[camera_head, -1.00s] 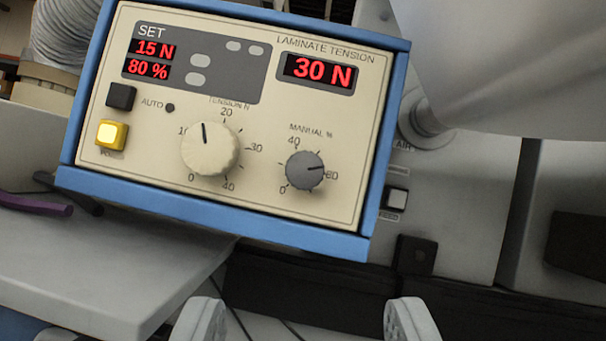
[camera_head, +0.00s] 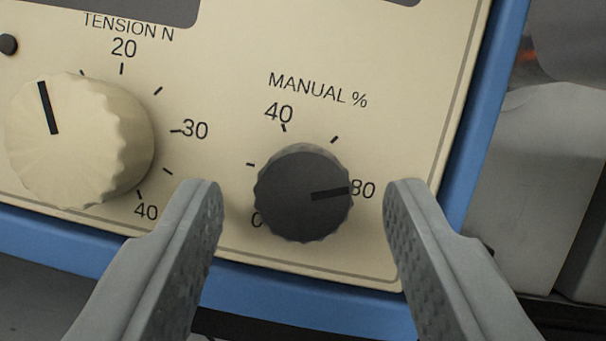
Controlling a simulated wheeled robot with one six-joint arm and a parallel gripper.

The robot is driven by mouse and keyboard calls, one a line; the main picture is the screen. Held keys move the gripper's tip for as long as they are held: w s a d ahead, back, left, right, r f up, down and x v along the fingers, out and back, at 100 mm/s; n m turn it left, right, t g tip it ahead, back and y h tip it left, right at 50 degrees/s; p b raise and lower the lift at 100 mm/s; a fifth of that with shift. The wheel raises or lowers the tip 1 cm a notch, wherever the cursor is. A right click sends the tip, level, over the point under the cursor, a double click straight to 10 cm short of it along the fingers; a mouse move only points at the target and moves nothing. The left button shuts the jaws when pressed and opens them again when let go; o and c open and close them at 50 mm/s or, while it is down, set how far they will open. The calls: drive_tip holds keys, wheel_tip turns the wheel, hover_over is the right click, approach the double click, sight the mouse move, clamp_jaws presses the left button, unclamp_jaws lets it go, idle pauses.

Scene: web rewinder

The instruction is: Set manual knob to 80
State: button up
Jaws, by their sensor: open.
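The manual knob (camera_head: 295,205) is dark grey and round, on the cream panel (camera_head: 400,130) under the label MANUAL %. Its black pointer line points right, at the 80 mark. The 40 mark is above it and the 0 at its lower left. My gripper (camera_head: 305,195) is open, with one finger on each side of the knob. A gap shows between the knob and each finger, so neither finger appears to touch it. The right finger stands just right of the number 80. How far the fingertips are from the panel I cannot tell.
The larger cream tension knob (camera_head: 95,150) is at the left, its pointer toward the upper left, close to my left finger. A blue frame (camera_head: 290,302) borders the panel below and at the right. Grey machine parts (camera_head: 545,190) lie beyond the right edge.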

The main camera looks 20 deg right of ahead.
drive_tip(key=shift+w, duration=0.2)
drive_tip(key=shift+r, duration=0.1)
drive_tip(key=c, duration=1)
drive_tip(key=m+h, duration=0.1)
drive_tip(key=m, duration=0.2)
drive_tip(key=shift+a+g, duration=0.15)
drive_tip(key=shift+g, duration=0.15)
drive_tip(key=shift+m+g+h, duration=0.4)
drive_tip(key=shift+m+h, duration=0.7)
drive_tip(key=shift+m, duration=1)
drive_tip(key=o, duration=1)
